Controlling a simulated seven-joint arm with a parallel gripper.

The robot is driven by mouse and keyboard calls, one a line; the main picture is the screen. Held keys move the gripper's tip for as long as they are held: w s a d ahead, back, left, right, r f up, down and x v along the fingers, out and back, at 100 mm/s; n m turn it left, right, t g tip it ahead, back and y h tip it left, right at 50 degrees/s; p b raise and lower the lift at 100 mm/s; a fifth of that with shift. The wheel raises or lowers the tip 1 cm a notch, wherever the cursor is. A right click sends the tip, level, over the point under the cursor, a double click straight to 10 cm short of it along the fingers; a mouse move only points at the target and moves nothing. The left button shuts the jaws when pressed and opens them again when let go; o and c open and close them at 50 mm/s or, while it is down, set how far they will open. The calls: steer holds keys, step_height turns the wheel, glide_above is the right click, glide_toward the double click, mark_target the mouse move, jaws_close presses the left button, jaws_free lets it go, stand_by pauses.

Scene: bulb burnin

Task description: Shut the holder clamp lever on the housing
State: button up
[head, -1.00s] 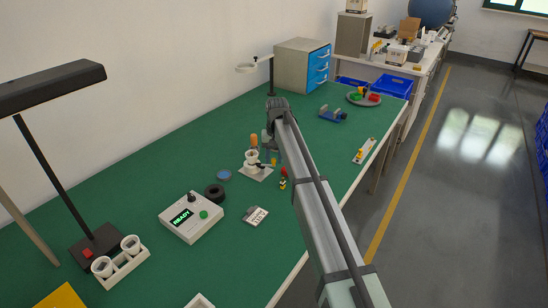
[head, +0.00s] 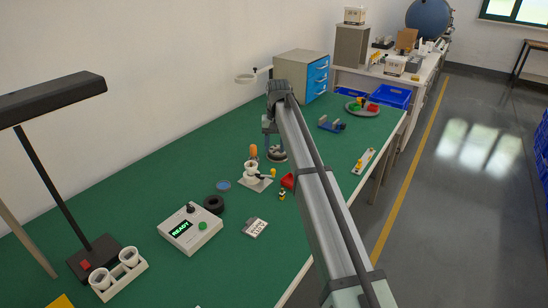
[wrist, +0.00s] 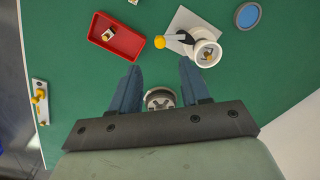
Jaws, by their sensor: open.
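The white housing (head: 250,169) stands upright on a white square base plate (head: 263,184); it also shows in the wrist view (wrist: 207,52). Its black clamp lever with a yellow knob (head: 273,172) sticks out sideways to the right; in the wrist view the knob (wrist: 160,41) points left, towards the red tray. I cannot tell how far the lever is turned. My gripper (head: 269,146) is open and empty, above the table behind and right of the housing. In the wrist view its blue fingers (wrist: 158,78) are apart, not touching the lever.
A round grey base (wrist: 160,98) lies below and between the fingers. A red tray (wrist: 117,37) with a small part sits near the lever. A blue disc (head: 223,185), a black ring (head: 214,203) and a READY box (head: 190,229) lie left of the housing.

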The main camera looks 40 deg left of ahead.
steer(key=shift+d+r, duration=0.1)
steer(key=shift+r, duration=1.8)
